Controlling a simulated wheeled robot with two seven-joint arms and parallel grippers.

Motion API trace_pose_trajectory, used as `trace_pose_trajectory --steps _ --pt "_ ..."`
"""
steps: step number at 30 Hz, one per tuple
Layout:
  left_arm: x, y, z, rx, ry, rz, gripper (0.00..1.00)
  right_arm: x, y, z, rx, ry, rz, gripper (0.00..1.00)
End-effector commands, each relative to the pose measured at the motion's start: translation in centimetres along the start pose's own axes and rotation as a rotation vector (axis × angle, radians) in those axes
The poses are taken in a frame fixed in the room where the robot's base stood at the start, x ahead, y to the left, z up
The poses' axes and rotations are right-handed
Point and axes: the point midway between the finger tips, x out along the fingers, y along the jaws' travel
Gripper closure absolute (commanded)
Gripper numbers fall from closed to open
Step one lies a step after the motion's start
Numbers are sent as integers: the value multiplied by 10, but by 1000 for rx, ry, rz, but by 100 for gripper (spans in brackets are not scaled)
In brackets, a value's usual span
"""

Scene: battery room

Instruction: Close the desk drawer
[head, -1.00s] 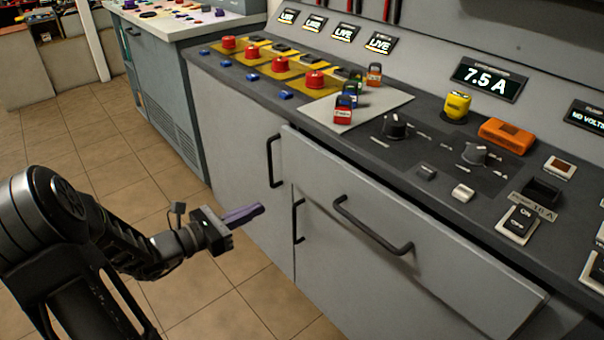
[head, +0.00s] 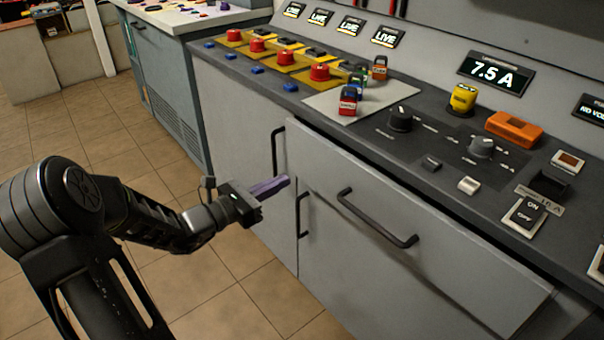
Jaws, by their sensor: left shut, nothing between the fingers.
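The desk drawer (head: 420,262) is a wide grey front with a black bar handle (head: 376,219). It stands out from the desk, with a dark gap along its top edge under the worktop. My left gripper (head: 271,187) has purple fingers, which are shut with nothing between them. It is left of the drawer, in front of the grey cabinet face near a vertical black handle (head: 278,152). Whether the fingertips touch the cabinet cannot be told. My right gripper is not in view.
The worktop (head: 375,168) carries knobs, switches, red buttons, small padlocks on a pale plate (head: 325,104), a yellow item (head: 463,97) and an orange block (head: 514,130). Another vertical handle (head: 303,214) sits below left of the drawer handle. Tiled floor (head: 135,165) is free at left.

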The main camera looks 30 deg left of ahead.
Motion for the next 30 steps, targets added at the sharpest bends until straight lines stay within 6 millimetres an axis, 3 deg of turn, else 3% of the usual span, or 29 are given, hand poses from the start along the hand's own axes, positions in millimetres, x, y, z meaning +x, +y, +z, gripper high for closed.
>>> trace_pose_trajectory --steps 3,10,15,26,30 --pt "25 -1 -2 0 -2 -3 100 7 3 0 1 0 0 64" --pt "61 -1 -2 -1 -1 -2 100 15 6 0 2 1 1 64" --pt "72 0 -1 1 0 0 100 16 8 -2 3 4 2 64" --pt "74 0 0 0 1 0 100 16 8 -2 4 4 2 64" --pt "91 0 -1 1 -3 -3 100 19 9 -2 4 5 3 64"
